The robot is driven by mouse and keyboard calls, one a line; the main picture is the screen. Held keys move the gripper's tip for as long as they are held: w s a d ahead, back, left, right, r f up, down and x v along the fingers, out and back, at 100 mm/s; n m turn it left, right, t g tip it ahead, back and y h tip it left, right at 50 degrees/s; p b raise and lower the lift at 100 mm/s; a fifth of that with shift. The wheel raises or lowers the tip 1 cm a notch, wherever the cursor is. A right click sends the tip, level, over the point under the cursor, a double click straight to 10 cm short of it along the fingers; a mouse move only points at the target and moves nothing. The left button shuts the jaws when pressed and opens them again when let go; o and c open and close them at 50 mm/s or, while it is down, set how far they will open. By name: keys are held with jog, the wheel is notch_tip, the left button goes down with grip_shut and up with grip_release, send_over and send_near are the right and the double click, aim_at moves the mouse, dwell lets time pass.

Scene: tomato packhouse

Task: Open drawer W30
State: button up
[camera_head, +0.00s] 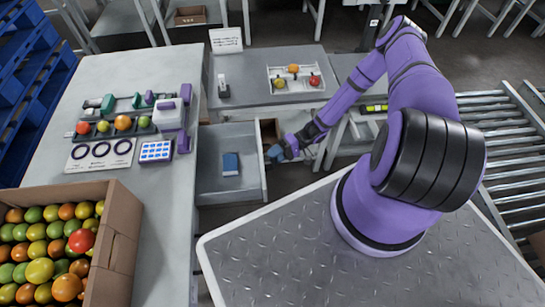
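A grey drawer (212,182) stands pulled out below the grey bench, between the left table and my base. A small blue box (231,164) lies inside it. No label W30 is readable, so I cannot tell the drawer's name. My gripper (273,153) is at the drawer's front panel, at its right side in the picture, pointing left. The fingertips are small and partly hidden against the panel. I cannot tell whether they are shut on a handle.
A cardboard box (122,240) of tomatoes and sorting gear stand on the left table (165,235). A roller conveyor (500,140) is at right.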

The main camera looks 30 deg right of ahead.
jog(key=d+r, duration=0.1)
jog(key=d, duration=0.8)
jog(key=shift+w+d+r, duration=0.2)
jog(key=shift+d+r, duration=0.05)
jog(key=shift+r, duration=0.1)
